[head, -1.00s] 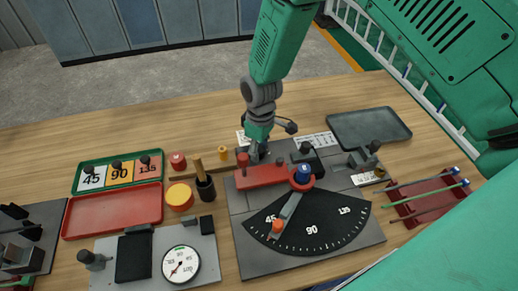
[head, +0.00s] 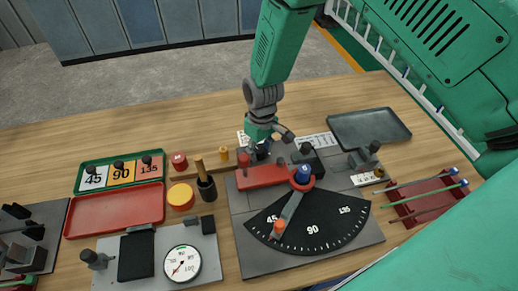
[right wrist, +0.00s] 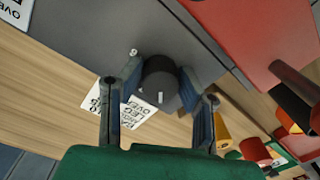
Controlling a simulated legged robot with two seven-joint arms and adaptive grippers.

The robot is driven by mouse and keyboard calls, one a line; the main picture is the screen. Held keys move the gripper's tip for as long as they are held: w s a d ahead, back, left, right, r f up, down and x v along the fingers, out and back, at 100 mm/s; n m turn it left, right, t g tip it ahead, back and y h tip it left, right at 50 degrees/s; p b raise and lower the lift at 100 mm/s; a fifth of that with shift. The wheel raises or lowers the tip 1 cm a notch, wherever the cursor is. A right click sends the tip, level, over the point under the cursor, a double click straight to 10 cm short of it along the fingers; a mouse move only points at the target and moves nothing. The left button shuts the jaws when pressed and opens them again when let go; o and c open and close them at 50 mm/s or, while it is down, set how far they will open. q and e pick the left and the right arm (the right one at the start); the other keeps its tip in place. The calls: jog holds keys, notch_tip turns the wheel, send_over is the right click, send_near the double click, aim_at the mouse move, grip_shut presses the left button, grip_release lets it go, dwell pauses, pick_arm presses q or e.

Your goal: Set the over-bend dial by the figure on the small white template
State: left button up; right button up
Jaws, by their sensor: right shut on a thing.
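My right gripper (head: 262,143) reaches down at the back of the grey bending plate (head: 258,262). In the right wrist view its blue-grey fingers (right wrist: 162,92) are shut on a round black knob (right wrist: 160,75), the dial, with a small white mark on its near side. In the head view the gripper mostly hides this knob. White printed cards (right wrist: 125,108) lie around it; only part of their lettering is readable. A small white card (head: 367,178) with dark figures too small to read lies at the plate's right side. My left gripper is not in view.
The black angle scale (head: 330,228) and its orange-tipped pointer (head: 279,228) lie in front. A red block (head: 263,176) is close to the gripper. Left are a red tray (head: 110,212), numbered cards (head: 122,172) and a gauge (head: 182,264). A grey tray (head: 369,127) is back right.

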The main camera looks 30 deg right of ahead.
aim_at(261, 149)
jog(key=shift+m, duration=0.8)
jog(key=o, duration=1.1)
jog(key=shift+o, duration=0.2)
notch_tip(261, 149, up, 12)
jog(key=shift+d, duration=0.25)
jog(key=shift+w+f, duration=0.1)
